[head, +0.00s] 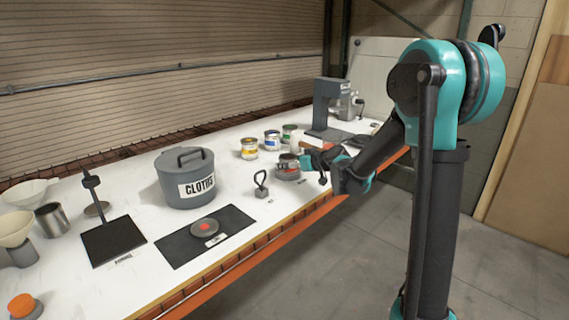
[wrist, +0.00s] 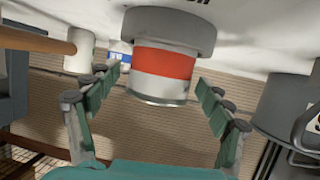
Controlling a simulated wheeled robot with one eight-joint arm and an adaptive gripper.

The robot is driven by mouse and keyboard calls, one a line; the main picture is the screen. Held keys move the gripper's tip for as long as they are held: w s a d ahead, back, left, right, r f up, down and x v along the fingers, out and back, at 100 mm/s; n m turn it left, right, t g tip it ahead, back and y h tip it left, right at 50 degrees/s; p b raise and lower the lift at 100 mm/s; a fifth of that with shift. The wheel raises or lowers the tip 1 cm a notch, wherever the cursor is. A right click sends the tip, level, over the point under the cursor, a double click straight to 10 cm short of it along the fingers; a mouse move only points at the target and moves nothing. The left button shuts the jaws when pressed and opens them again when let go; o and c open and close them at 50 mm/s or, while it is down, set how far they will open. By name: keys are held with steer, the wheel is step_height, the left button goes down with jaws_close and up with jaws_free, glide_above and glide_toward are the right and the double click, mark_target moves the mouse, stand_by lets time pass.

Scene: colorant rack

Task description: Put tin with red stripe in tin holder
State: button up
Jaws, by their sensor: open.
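The tin with the red stripe (wrist: 165,63) stands upright in the round grey tin holder (wrist: 170,27), which hides its lower end; the wrist picture is upside down. In the head view the small tin (head: 288,162) sits on the grey holder (head: 290,175) near the table's front edge. My gripper (wrist: 152,85) is open, with one finger on each side of the tin and visible gaps between. In the head view my gripper (head: 308,161) is just right of the tin, and its fingers are partly hidden.
Behind stand a yellow-labelled tin (head: 249,149), a blue one (head: 271,141) and a green one (head: 289,133). A grey handled weight (head: 261,188) and the CLOTHS pot (head: 178,170) are to the left. A grey machine (head: 325,105) stands at the right.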

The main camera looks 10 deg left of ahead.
steer(key=v, duration=0.6)
steer(key=shift+s+d+r, duration=0.1)
steer(key=shift+s+d, duration=0.05)
steer(key=s+d+f+m+g+h, duration=0.1)
steer(key=s+d+f+m+h, duration=0.2)
steer(key=s+d+f, duration=0.3)
steer(key=s+d+f+m+g+h, duration=0.2)
steer(key=s+d+f, duration=0.4)
steer(key=s, duration=0.9)
steer(key=s+d+f+m+g+h, duration=0.2)
steer(key=s+d+f+m+h, duration=0.2)
steer(key=s+d, duration=0.6)
steer(key=shift+s+d+f+h, duration=0.3)
steer(key=shift+d+f, duration=0.3)
steer(key=shift+f, duration=0.35)
